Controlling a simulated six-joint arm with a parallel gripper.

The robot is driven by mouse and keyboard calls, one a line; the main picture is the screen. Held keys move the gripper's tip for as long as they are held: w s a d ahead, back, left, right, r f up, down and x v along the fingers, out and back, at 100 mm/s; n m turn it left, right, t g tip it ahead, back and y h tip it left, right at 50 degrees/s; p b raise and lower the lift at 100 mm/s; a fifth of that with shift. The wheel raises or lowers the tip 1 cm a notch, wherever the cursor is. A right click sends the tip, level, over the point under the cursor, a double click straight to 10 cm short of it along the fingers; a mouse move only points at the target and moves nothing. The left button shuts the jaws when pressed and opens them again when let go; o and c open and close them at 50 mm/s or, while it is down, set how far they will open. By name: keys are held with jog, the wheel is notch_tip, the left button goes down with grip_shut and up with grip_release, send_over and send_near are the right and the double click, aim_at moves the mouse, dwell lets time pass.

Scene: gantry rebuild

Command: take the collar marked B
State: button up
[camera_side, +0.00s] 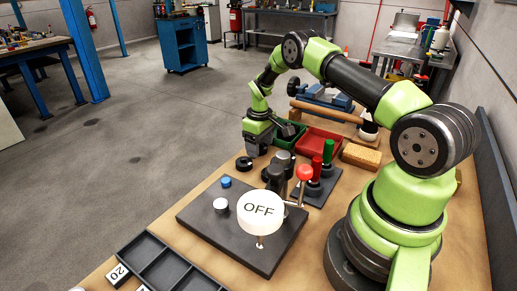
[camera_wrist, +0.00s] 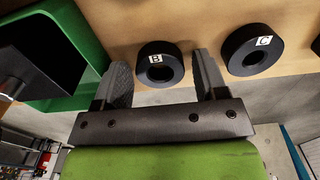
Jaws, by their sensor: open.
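The collar marked B (camera_wrist: 145,76) is a thick black ring with a white label, lying on the wooden bench top in the wrist view. My gripper (camera_wrist: 160,62) is open, one finger on either side of collar B in the picture; I cannot tell the height between them. Collar C (camera_wrist: 236,62) lies to the right, beyond the right finger. In the side view, my gripper (camera_side: 257,150) points down over the bench's left edge. A black ring (camera_side: 243,163) shows just below it; its label is not readable there.
A green bin (camera_wrist: 92,25) holding a dark object is close to my left finger.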

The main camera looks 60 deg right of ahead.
jog(key=shift+c, duration=0.2)
jog(key=c, duration=0.8)
jog(key=shift+r, duration=3.8)
